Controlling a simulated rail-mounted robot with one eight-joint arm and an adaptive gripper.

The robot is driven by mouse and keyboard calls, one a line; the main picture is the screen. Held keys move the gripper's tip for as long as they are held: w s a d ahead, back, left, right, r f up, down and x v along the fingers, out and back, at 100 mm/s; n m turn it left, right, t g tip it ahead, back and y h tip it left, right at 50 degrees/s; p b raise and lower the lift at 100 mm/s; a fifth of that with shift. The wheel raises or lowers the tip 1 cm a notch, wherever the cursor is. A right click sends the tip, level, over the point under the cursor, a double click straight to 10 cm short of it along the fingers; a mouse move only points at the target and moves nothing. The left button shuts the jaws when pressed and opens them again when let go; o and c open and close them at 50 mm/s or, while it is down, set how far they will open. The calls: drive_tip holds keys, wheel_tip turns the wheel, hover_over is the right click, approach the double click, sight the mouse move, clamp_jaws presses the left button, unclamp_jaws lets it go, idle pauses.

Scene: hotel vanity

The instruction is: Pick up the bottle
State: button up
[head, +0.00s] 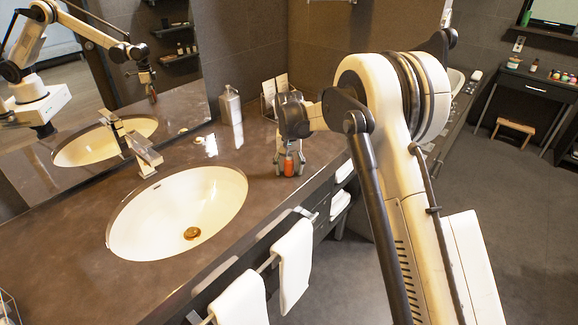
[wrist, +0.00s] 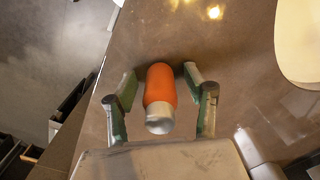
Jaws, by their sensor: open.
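The bottle (head: 289,166) is small and orange, and stands on the dark vanity counter to the right of the sink, near the counter's front edge. In the wrist view the bottle (wrist: 160,88) shows an orange body and a silver-grey cap towards the camera. My gripper (head: 288,168) is above and around it, pointing down. A gap shows between the bottle and each finger. Part of the bottle is hidden by the gripper in the head view.
The white sink (head: 180,205) and its faucet (head: 144,153) lie to the left. A grey dispenser bottle (head: 231,106) stands behind near the mirror. White towels (head: 293,265) hang below the counter's front edge. The counter around the orange bottle is mostly clear.

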clamp_jaws()
idle(0.3)
